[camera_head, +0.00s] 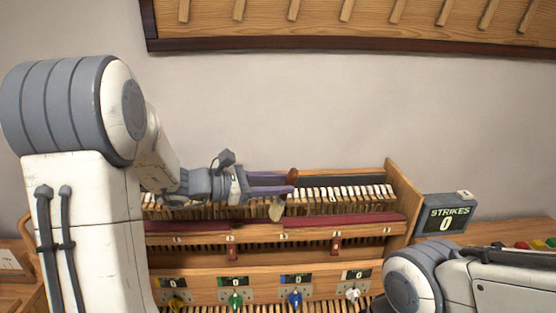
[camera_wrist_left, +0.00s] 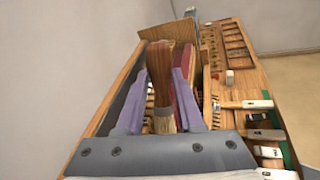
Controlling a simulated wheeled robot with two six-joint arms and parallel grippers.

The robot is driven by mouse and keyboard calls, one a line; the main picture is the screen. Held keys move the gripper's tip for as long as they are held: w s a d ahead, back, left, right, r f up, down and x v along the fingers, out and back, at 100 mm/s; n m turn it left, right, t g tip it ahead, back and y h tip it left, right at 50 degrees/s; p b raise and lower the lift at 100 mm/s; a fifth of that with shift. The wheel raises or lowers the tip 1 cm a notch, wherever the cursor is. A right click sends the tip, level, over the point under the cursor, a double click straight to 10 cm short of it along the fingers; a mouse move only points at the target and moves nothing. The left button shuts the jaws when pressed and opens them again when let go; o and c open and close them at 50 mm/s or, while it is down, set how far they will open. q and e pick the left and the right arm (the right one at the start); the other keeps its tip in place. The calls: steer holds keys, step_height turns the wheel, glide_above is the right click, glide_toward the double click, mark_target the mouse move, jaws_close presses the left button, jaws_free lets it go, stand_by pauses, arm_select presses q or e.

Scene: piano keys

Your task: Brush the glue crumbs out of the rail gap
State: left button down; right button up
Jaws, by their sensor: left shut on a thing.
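My left gripper (camera_head: 282,185) reaches in from the left over the piano action and is shut on a brush. The brush's brown wooden handle (camera_head: 292,175) sticks up and its pale bristles (camera_head: 276,211) point down, by the red felt rail (camera_head: 345,219). In the left wrist view the handle (camera_wrist_left: 160,68) stands between my purple fingers (camera_wrist_left: 158,100), with the tan bristles (camera_wrist_left: 164,123) nearest the camera. I cannot tell whether the bristles touch anything. No glue crumbs can be made out; the gripper and brush hide part of the rail area. My right gripper is out of view.
White-topped pieces (camera_head: 350,193) line the wooden case (camera_head: 405,190). A STRIKES display (camera_head: 445,218) reading 0 stands at the right. Several small counters reading 0, with coloured knobs (camera_head: 295,298), line the front. My right arm is at the lower right.

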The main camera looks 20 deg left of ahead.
mark_target(289, 170)
arm_select(q)
step_height(289, 170, up, 4)
steer(key=p, duration=0.2)
steer(key=shift+r+p, duration=0.2)
steer(key=shift+p, duration=0.15)
steer(key=shift+a, duration=0.1)
stand_by(0.6)
steer(key=shift+f+b, duration=0.5)
steer(key=shift+b, duration=0.05)
steer(key=shift+s+r, duration=0.1)
